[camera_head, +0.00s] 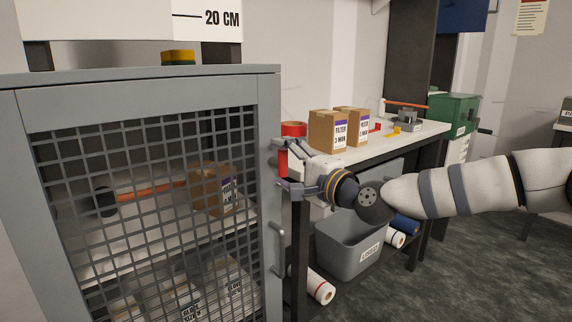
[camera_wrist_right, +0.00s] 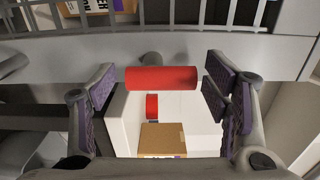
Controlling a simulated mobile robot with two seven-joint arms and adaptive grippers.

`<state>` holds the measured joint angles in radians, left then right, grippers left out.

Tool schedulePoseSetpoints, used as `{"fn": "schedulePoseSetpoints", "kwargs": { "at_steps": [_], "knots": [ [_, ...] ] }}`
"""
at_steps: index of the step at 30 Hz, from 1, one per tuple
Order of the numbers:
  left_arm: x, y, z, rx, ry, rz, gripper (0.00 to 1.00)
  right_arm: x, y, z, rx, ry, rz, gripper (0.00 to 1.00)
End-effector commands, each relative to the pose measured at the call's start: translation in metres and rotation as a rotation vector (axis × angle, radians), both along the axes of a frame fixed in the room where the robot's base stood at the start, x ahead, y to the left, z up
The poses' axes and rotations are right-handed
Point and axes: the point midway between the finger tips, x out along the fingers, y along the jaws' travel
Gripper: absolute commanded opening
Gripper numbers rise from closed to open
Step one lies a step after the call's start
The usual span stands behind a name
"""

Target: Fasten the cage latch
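The cage door (camera_head: 271,205) is a grey frame with wire mesh, and it looks closed. A red latch handle (camera_head: 282,162) sits at its right edge; in the right wrist view it is a red horizontal cylinder (camera_wrist_right: 161,78) on a grey mount. My right gripper (camera_head: 285,168) comes in from the right at the latch, one finger above and one below the red handle. In the right wrist view its purple-padded fingers (camera_wrist_right: 160,90) are spread wide with the red handle between them. Neither finger visibly touches it. My left gripper is not in view.
Behind the latch is a white bench (camera_head: 400,138) with a red tape roll (camera_head: 293,129), filter boxes (camera_head: 327,132) and a green case (camera_head: 455,113). A door pull (camera_head: 277,250) sticks out under the latch.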

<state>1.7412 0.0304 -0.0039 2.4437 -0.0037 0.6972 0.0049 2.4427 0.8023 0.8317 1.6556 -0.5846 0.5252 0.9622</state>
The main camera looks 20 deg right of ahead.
Motion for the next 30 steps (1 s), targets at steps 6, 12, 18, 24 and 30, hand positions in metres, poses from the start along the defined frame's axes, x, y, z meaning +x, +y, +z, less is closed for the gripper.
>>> {"fn": "schedulePoseSetpoints", "kwargs": {
  "at_steps": [6, 12, 18, 24, 30],
  "knots": [
    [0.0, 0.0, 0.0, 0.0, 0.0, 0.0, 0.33, -0.001, -0.001, 0.001, 0.0, -0.002, -0.002, 0.7],
    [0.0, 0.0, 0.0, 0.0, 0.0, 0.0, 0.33, -0.036, -0.016, 0.002, 0.003, -0.003, -0.003, 0.7],
    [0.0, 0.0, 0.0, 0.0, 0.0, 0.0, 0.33, -0.086, -0.033, 0.002, 0.005, -0.004, -0.003, 0.7],
    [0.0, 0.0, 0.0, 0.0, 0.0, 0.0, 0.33, -0.111, -0.041, 0.001, 0.002, -0.002, -0.001, 0.7],
    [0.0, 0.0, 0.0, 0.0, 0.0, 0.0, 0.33, -0.113, -0.041, 0.001, -0.001, -0.001, 0.0, 0.7]
  ]
}}
